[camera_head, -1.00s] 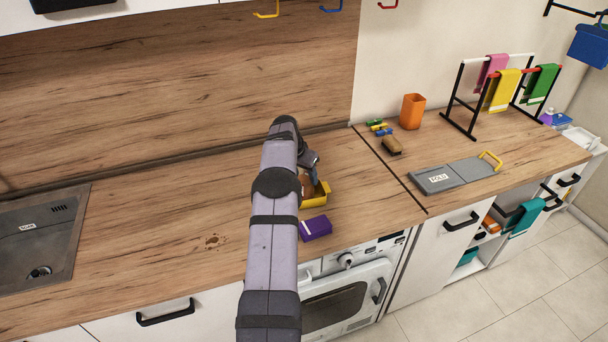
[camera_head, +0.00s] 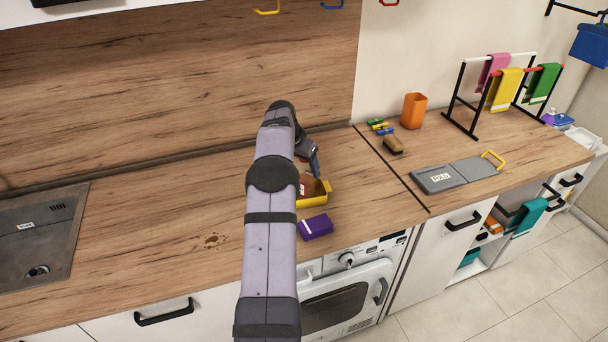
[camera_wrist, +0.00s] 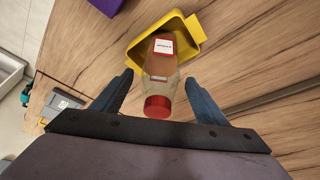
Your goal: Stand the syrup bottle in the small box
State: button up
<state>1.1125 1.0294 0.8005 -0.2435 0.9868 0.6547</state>
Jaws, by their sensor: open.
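The syrup bottle (camera_wrist: 161,68) is clear with brownish contents, a red cap and a red and white label. In the wrist view its lower end is inside the small yellow box (camera_wrist: 190,29) and its cap points towards the camera. It appears to stand there, though its base is hidden. My gripper (camera_wrist: 159,78) is open, with a blue finger on each side of the bottle and gaps visible between. In the head view my gripper (camera_head: 315,168) is just above the yellow box (camera_head: 315,204), and my arm hides part of both box and bottle.
A purple box (camera_head: 316,227) lies just in front of the yellow box. A sink (camera_head: 40,240) is at the left. A brush (camera_head: 393,145), an orange cup (camera_head: 414,110), a grey board (camera_head: 440,179) and a towel rack (camera_head: 477,95) are at the right.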

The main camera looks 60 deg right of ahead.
jog(key=b+v, duration=0.2)
jog(key=v, duration=0.5)
jog(key=shift+a+r, duration=0.2)
jog(key=shift+r, duration=0.15)
jog(key=shift+w, duration=0.1)
jog(key=w+a+f+n+t+y, duration=0.1)
jog(key=w+a+n, duration=0.5)
jog(key=a, duration=0.9)
jog(key=w+a+f+n+y, duration=0.1)
jog(key=w+a+f+n, duration=0.15)
jog(key=w+a, duration=0.9)
jog(key=s+a+f+n+y, duration=0.1)
jog(key=s+a+n, duration=0.25)
jog(key=a, duration=0.65)
jog(key=s+a+f+n+y, duration=0.15)
jog(key=s+a, duration=0.25)
jog(key=a, duration=0.5)
jog(key=s+a+f+n, duration=0.4)
jog(key=s+a+n, duration=0.1)
jog(key=s+a, duration=0.7)
jog(key=shift+s+a+g, duration=0.3)
jog(key=shift+s, duration=0.15)
jog(key=shift+f+n, duration=0.15)
jog(key=shift+n, duration=0.1)
